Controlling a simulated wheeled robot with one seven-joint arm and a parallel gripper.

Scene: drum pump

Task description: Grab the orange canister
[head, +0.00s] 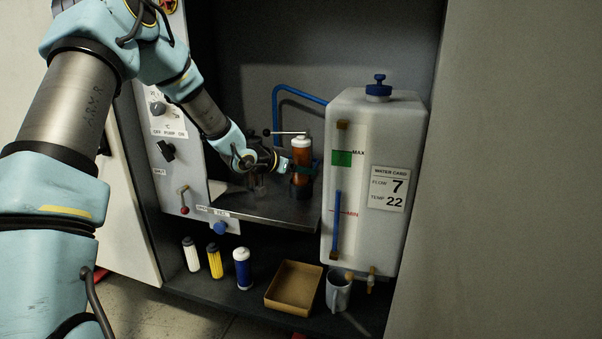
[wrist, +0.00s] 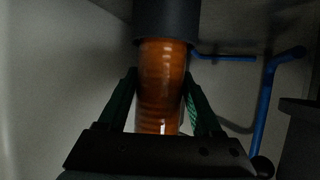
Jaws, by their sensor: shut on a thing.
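The orange canister (head: 301,160) stands upright above the metal shelf in the head view, with a white cap on top and a dark base below. In the wrist view the canister (wrist: 161,85) fills the middle, between the two green-lined fingers. A dark cylinder covers one end of it there. My gripper (head: 300,170) reaches in from the left and is shut on the canister; it also shows in the wrist view (wrist: 162,105). I cannot tell whether the canister is seated in the dark base or clear of it.
A white water tank (head: 385,130) stands close on the right. A blue pipe (head: 280,100) runs behind the canister. A control panel (head: 165,110) is on the left. White, yellow and blue canisters (head: 242,268), a tray (head: 293,306) and a mug (head: 338,290) stand below the metal shelf (head: 285,212).

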